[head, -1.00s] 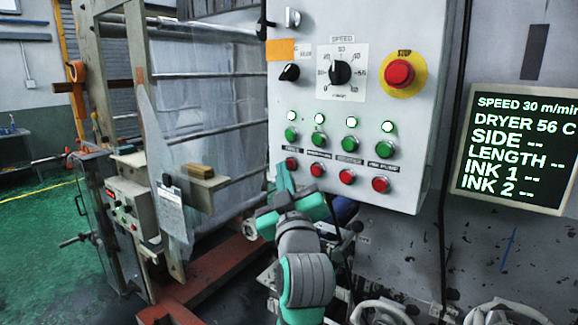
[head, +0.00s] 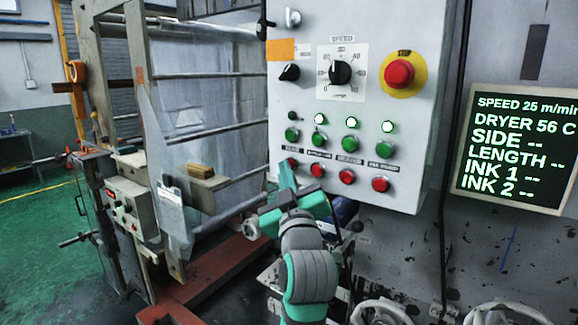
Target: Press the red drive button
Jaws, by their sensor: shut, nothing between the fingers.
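The control panel (head: 400,165) has a bottom row of several red buttons, under a row of green ones. The leftmost red button (head: 292,162) is the one at my gripper; the small labels are too blurred to read. My gripper (head: 286,173) is shut and empty, its tip just below and in front of that button, partly covering it. I cannot tell whether the tip touches it. The lamp (head: 292,115) above this leftmost column is dark, while the other lamps (head: 351,122) are lit green.
A red stop button (head: 399,73) on a yellow disc and a speed dial (head: 340,73) sit higher on the panel. A screen (head: 513,150) at the right reads speed 25 m/min. A machine frame with rollers (head: 205,130) stands at the left.

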